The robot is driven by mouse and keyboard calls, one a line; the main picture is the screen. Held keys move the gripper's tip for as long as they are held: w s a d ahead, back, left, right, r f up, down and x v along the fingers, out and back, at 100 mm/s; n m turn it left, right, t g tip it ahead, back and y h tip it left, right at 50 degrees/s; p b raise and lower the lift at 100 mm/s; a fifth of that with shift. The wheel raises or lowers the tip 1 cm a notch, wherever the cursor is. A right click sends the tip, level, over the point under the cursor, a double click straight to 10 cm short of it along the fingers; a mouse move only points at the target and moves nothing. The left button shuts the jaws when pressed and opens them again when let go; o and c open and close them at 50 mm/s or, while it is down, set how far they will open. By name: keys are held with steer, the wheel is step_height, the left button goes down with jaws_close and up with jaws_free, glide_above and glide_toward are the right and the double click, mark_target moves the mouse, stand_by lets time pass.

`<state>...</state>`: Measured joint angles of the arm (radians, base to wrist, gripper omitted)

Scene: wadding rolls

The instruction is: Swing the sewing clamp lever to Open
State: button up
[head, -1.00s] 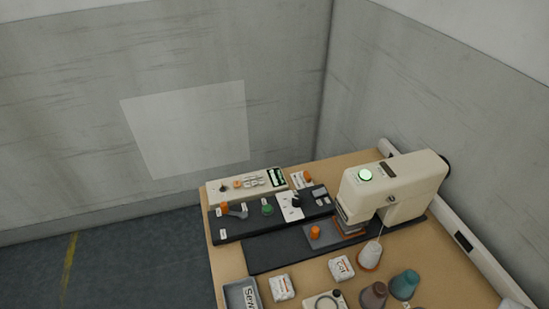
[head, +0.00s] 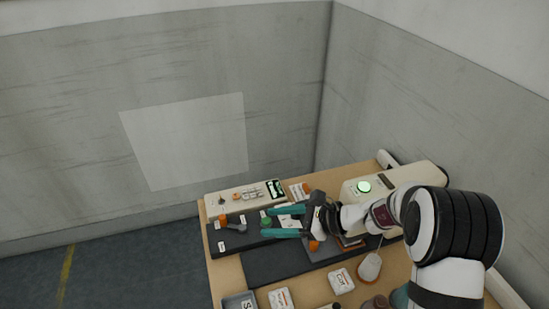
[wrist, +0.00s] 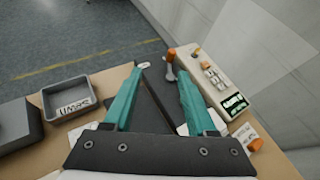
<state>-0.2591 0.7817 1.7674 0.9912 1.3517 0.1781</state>
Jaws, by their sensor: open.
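A lever with an orange end and a grey arm (head: 238,226) sits at the left part of the black strip (head: 222,238) on the table. In the wrist view its orange part (wrist: 171,66) stands just beyond the fingertips, nearer the right one. My gripper (head: 266,222) has two teal fingers spread apart, with nothing held between them. It reaches left over the strip, to the right of the lever and apart from it. Small labels by the lever are too small to read.
A cream control box (head: 243,195) with switches and a small display lies behind the strip. The cream sewing machine (head: 362,186) stands right, partly behind my arm. A grey tray (wrist: 93,79) is at the front left. Thread cones and small packets lie in front.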

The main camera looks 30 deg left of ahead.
steer(key=m+y, duration=0.1)
steer(key=m, duration=0.1)
glide_toward(222, 216)
steer(key=shift+t, duration=0.4)
steer(key=x, duration=1)
steer(key=shift+s+f, duration=0.3)
steer(key=shift+f, duration=0.05)
jaws_close()
